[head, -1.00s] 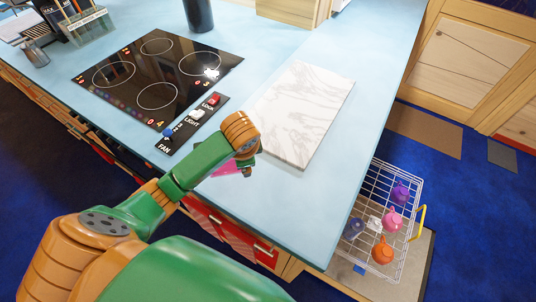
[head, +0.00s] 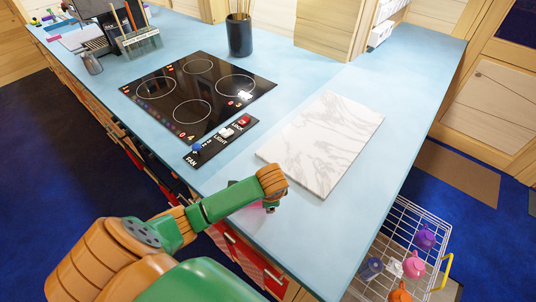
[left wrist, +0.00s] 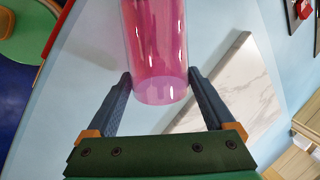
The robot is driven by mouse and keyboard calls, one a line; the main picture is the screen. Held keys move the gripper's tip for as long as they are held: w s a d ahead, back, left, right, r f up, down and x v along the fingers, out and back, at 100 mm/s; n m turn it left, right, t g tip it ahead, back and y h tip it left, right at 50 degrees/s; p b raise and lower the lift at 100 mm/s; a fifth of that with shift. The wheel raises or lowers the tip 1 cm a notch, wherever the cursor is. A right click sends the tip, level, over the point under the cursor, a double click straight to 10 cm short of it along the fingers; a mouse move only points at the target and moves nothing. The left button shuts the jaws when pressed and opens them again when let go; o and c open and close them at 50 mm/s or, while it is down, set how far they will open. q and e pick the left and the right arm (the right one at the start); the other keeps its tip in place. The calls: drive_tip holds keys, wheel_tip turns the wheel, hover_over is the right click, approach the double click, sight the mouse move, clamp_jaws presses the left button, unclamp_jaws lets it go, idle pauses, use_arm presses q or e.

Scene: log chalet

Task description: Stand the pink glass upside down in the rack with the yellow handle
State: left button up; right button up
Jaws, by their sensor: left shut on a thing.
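My left gripper (left wrist: 160,82) is shut on the pink glass (left wrist: 156,45), with one finger on each side of it. The glass is see-through pink; I cannot tell which of its ends is the open one. In the head view my left gripper (head: 270,205) is over the counter's front edge, and only a bit of pink shows beneath it; my own arm hides the rest. The rack with the yellow handle (head: 399,206) is a white wire basket at lower right, below counter height, partly cut off by the frame. My right gripper is out of view.
The rack holds a purple mug (head: 424,236), a pink mug (head: 413,265), an orange mug (head: 400,293) and a blue glass (head: 371,268). A marble board (head: 325,140) lies on the blue counter (head: 420,100) beside a black hob (head: 195,90).

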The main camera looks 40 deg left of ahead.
use_arm(q)
drive_tip(key=o, duration=1.3)
drive_tip(key=shift+c, duration=0.2)
drive_tip(key=shift+r, duration=0.1)
drive_tip(key=v, duration=0.6)
drive_tip(key=shift+r, duration=0.15)
drive_tip(key=shift+s+d+r, duration=0.15)
drive_tip(key=shift+s+r, duration=0.05)
drive_tip(key=shift+r, duration=0.1)
drive_tip(key=shift+f, duration=0.1)
